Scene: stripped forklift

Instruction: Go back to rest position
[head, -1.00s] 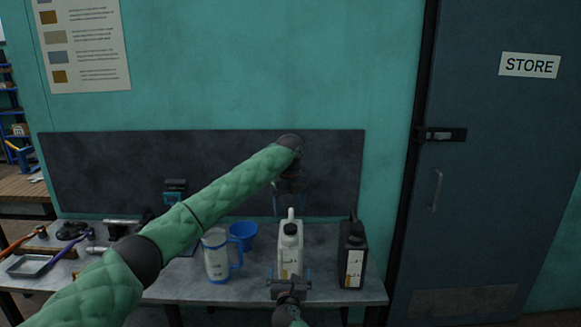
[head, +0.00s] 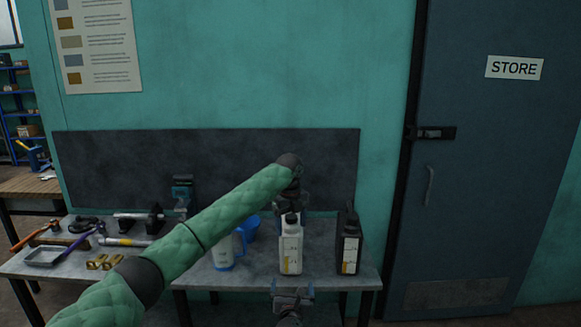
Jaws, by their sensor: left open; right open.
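My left gripper (head: 291,208) hangs from the green padded arm at the back of the workbench, pointing down behind the white bottle's top. Its fingers are apart and nothing shows between them, though the bottle partly hides them. My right gripper (head: 292,289) is low in the head view, in front of the bench's front edge. It is open and empty.
The workbench (head: 200,281) carries a white bottle (head: 291,250), a black bottle (head: 348,250), a blue-and-white jug (head: 223,258) and a blue funnel or bowl (head: 252,228), partly behind my arm. Tools and a tray (head: 45,257) lie left. A store door (head: 470,170) stands right.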

